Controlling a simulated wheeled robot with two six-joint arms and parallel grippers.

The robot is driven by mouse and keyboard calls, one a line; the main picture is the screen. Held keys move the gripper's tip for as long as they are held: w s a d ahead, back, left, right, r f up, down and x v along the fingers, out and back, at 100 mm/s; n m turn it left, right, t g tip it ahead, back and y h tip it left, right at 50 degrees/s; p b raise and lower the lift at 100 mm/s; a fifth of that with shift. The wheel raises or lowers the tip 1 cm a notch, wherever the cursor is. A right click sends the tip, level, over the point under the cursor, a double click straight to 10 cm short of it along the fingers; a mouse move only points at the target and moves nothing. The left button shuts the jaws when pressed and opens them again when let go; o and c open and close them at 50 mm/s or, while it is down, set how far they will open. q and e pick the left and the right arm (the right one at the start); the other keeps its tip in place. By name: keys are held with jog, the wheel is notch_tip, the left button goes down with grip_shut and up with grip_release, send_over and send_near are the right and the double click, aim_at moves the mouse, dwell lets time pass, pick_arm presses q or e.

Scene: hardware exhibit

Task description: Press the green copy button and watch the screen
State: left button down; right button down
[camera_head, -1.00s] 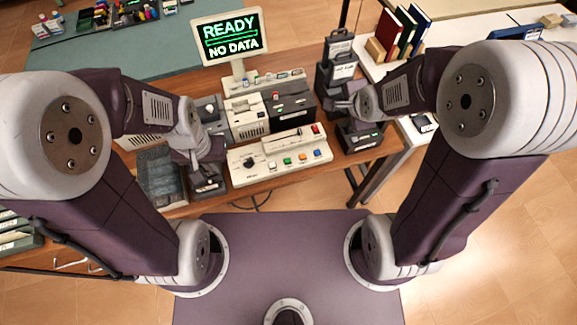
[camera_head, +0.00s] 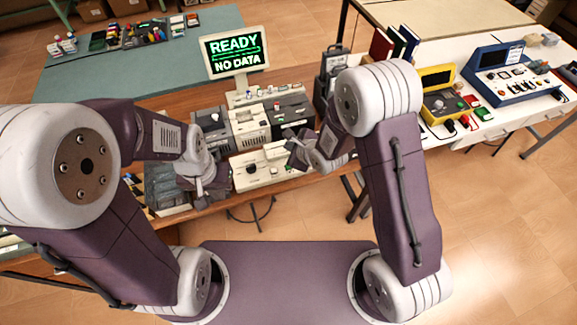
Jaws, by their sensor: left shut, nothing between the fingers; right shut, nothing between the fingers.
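The pale control panel (camera_head: 248,181) with a black knob lies at the desk's front. Its button row is small and partly covered by my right arm, so I cannot make out the green button clearly. My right gripper (camera_head: 291,142) is shut and empty, over or beside the panel's right end; I see no clear contact. My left gripper (camera_head: 203,191) is shut and empty, left of the panel, near a dark tray.
Grey and white machine units (camera_head: 249,122) stand behind the panel. Dark stacked holders (camera_head: 330,72) are behind my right arm. On the white side table are a yellow device (camera_head: 436,92) and a blue instrument case (camera_head: 505,72).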

jog(key=b, duration=0.7)
send_over(290, 168)
notch_tip(290, 168, down, 8)
jog(key=shift+r, duration=0.1)
jog(key=shift+f+b, duration=0.35)
jog(key=shift+f, duration=0.15)
jog(key=shift+f, duration=0.1)
dwell(1.1)
jog(key=shift+f+b, duration=0.3)
jog(key=shift+f, duration=0.05)
jog(key=shift+f+b, duration=0.3)
jog(key=shift+f, duration=0.1)
dwell(0.5)
jog(key=shift+r, duration=0.15)
jog(key=shift+r+p, duration=0.7)
jog(key=shift+p, duration=0.1)
